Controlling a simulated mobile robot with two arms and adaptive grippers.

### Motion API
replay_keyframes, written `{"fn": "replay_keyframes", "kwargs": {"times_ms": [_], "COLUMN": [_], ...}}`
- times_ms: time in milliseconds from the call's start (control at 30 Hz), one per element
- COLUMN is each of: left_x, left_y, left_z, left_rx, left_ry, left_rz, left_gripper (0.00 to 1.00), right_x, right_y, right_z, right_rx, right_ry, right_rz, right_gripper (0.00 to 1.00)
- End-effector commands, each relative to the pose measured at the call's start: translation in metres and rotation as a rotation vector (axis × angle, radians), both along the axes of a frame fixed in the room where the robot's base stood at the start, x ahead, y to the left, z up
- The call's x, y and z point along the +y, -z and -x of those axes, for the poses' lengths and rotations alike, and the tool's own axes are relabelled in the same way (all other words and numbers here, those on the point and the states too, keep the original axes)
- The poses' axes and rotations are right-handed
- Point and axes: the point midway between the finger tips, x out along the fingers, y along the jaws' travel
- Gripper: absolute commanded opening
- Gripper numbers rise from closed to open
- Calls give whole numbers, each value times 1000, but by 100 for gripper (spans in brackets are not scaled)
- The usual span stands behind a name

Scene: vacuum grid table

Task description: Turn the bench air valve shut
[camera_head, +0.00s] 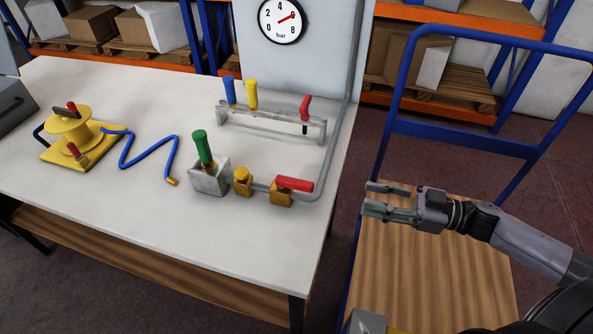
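The bench air valve has a red lever handle (295,184) on a brass body (280,197) near the right end of the white bench (130,215). The lever lies roughly along the grey pipe (328,165). Beside it is a brass fitting (242,182). A round gauge (281,19) marked bar is on the grey column behind; its red needle points up and right, past the 4. My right gripper (367,198) is to the right of the valve, past the bench edge and apart from the lever. Its fingers point left, spread and empty.
A rack (268,120) with blue, yellow and red-handled tools stands behind the valve. A grey block (210,180) holds a green-handled tool (202,146). A blue hose (150,140) and yellow reel (70,128) lie left. A blue-framed cart (455,141) is at right.

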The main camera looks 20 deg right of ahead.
Motion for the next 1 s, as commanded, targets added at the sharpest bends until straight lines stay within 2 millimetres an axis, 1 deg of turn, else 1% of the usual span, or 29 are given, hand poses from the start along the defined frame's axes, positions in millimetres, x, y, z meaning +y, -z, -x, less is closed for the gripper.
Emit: {"fn": "replay_keyframes", "kwargs": {"times_ms": [33, 100, 200, 300, 367, 433, 600, 667, 800, 1000], "left_x": [0, 1, 2, 3, 3, 2, 0, -1, 0, 0], "left_y": [1, 3, 3, 2, 0, -2, -9, -12, -16, -18], "left_z": [13, 31, 54, 64, 63, 55, 27, 22, 23, 35], "left_rx": [18, 44, 79, 93, 90, 80, 37, 29, 32, 50], "left_ry": [-1, -1, -1, -1, -1, -1, 0, 0, 0, 0], "left_rz": [-1, -2, -6, -7, -6, -5, -1, 0, -1, -2], "left_gripper": [92, 92, 92, 92, 92, 92, 92, 92, 92, 92], "right_x": [5, 13, 27, 42, 51, 61, 89, 99, 119, 135], "right_y": [-1, -2, -3, -3, -3, -3, -4, -4, -4, -1], "right_z": [-4, -9, -19, -29, -35, -42, -60, -67, -81, -91], "right_rx": [-3, -4, -6, -7, -6, -6, -6, -5, -4, -2], "right_ry": [0, -1, 1, 1, 2, 1, 2, 2, 2, 2], "right_rz": [-3, -3, -3, -2, -4, -4, -4, -5, -3, -1], "right_gripper": [37, 37, 37, 37, 37, 37, 37, 37, 37, 37]}}
